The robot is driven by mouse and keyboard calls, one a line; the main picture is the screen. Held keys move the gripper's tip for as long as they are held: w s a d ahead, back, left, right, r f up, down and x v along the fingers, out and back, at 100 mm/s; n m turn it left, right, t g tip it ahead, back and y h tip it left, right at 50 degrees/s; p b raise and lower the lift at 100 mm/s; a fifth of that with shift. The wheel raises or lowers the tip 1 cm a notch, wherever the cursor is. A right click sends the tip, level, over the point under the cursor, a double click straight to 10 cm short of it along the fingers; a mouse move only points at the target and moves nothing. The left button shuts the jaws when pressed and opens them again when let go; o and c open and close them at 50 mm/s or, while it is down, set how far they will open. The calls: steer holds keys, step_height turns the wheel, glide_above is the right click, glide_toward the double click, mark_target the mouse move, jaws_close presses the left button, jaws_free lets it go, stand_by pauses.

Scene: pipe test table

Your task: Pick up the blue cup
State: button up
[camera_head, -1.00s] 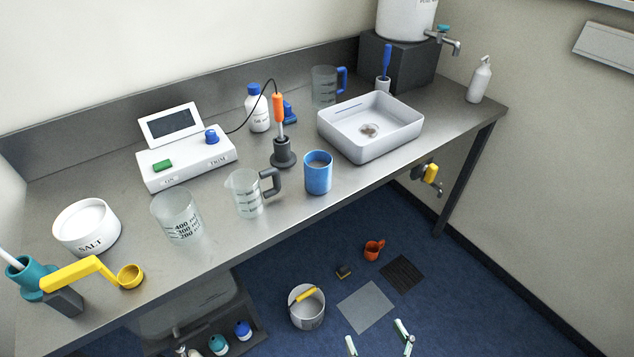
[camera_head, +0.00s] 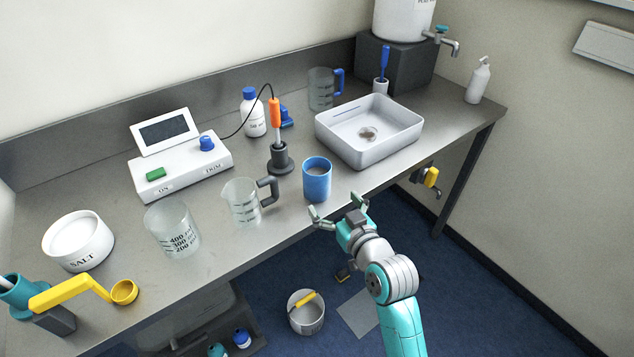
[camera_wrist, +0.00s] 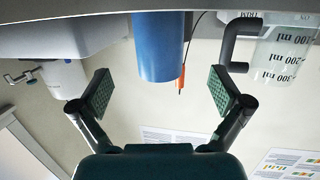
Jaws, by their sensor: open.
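The blue cup (camera_head: 317,180) stands upright near the front edge of the grey table (camera_head: 225,205). It holds something brownish inside. My gripper (camera_head: 337,213) is open just in front of the cup, its two fingers apart and not around it. In the wrist view, which appears upside down, the blue cup (camera_wrist: 159,48) shows beyond and between the open fingers of my gripper (camera_wrist: 160,92). Nothing is held.
A clear beaker with a dark handle (camera_head: 245,203) stands just left of the cup. An orange-handled probe in a dark stand (camera_head: 280,160) is behind it. A white basin (camera_head: 368,145) is to the right. The table's front edge lies below my gripper's fingers.

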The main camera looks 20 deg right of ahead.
mark_target(317, 182)
steer(key=x, duration=1)
steer(key=shift+f, duration=0.2)
steer(key=c, duration=1.7)
